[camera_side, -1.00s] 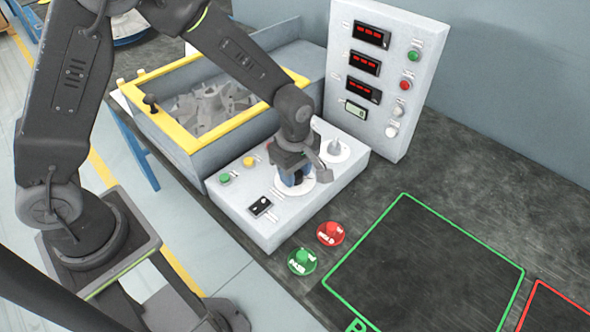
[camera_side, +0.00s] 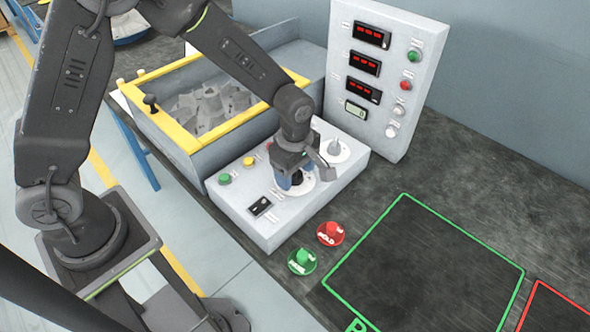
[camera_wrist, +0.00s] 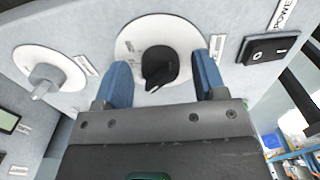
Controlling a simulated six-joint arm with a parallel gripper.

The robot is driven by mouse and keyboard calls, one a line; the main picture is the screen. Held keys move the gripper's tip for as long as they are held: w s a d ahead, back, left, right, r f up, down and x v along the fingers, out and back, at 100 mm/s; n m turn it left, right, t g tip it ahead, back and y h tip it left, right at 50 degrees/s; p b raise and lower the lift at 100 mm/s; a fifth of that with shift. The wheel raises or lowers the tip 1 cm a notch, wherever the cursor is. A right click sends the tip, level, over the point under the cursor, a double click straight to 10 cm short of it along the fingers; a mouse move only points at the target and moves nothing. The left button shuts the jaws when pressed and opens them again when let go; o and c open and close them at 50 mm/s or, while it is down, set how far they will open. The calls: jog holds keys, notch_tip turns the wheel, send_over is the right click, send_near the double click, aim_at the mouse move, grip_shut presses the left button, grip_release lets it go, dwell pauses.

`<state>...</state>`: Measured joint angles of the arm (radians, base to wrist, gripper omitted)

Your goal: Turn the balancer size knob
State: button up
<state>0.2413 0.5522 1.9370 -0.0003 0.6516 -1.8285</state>
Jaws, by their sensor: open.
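A black pointer knob (camera_wrist: 158,67) sits on a white round dial (camera_wrist: 140,30) on the control box. In the wrist view it lies between the two blue fingers of my gripper (camera_wrist: 162,72), with a gap visible on each side. My gripper is open and appears apart from the knob. In the side view my gripper (camera_side: 296,179) is low over this dial (camera_side: 307,186). A second, grey knob (camera_wrist: 42,88) stands on its own white dial to the left in the wrist view; it also shows in the side view (camera_side: 334,147). The dial labels are too small to read.
A black power switch (camera_wrist: 268,48) is beside the black knob. Green (camera_side: 225,179) and yellow (camera_side: 249,161) buttons are on the box. An upright display panel (camera_side: 375,80) stands behind. A yellow-rimmed bin (camera_side: 190,140) of grey parts is left. Red (camera_side: 330,234) and green (camera_side: 302,261) buttons stand in front.

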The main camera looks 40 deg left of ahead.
notch_tip(320, 180, up, 14)
dwell(0.6)
jog(key=shift+f, duration=0.1)
